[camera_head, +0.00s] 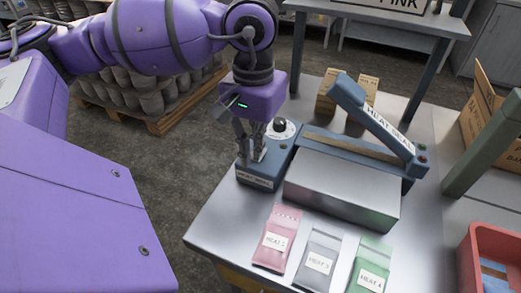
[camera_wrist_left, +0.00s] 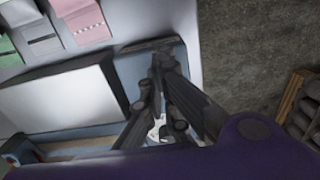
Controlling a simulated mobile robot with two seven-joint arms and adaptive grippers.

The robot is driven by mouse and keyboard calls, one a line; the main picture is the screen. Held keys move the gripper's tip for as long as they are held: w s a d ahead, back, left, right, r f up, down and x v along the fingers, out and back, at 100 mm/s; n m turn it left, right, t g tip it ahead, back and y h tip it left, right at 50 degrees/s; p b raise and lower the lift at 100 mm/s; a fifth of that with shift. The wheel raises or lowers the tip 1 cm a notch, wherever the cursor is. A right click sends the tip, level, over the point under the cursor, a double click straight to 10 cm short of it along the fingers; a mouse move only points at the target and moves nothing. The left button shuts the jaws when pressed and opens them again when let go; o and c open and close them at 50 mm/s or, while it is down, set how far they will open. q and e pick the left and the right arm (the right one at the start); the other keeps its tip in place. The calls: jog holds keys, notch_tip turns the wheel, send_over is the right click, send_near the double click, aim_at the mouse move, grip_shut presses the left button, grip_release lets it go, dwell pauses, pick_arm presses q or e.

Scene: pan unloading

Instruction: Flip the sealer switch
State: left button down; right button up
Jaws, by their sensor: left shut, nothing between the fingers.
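The heat sealer stands on a metal table, its blue lever arm (camera_head: 362,110) raised at a slant. Its blue control box (camera_head: 256,182) is at the left end, with a label on the front; it also shows in the wrist view (camera_wrist_left: 132,72). A white round dial with a dark knob (camera_head: 281,126) sits at the back of the box. My left gripper (camera_head: 251,158) points down at the top of the box, fingers shut and empty. In the wrist view the fingers (camera_wrist_left: 160,62) reach over the box. The fingers hide the switch; contact cannot be told.
A silver platform (camera_head: 343,182) is in front of the sealer. Pink (camera_head: 276,239), grey (camera_head: 318,262) and green (camera_head: 370,268) pouches lie at the front. A red bin (camera_head: 480,240) is at the right, and small cardboard boxes (camera_head: 327,99) stand behind the sealer.

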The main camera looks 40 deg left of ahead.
pick_arm(q)
jog(key=shift+f, duration=0.15)
pick_arm(e)
jog(key=shift+f, duration=0.15)
pick_arm(q)
jog(key=shift+r+p, duration=0.35)
jog(key=shift+r, duration=0.55)
jog(key=shift+r+p, duration=1.2)
jog(key=shift+r, duration=1.45)
pick_arm(e)
jog(key=shift+t, duration=0.3)
jog(key=shift+w+r, duration=0.4)
jog(key=shift+r, duration=0.3)
jog(key=shift+w+r, duration=0.4)
jog(key=shift+r, duration=0.3)
jog(key=shift+w+r, duration=0.4)
jog(key=shift+r, duration=0.3)
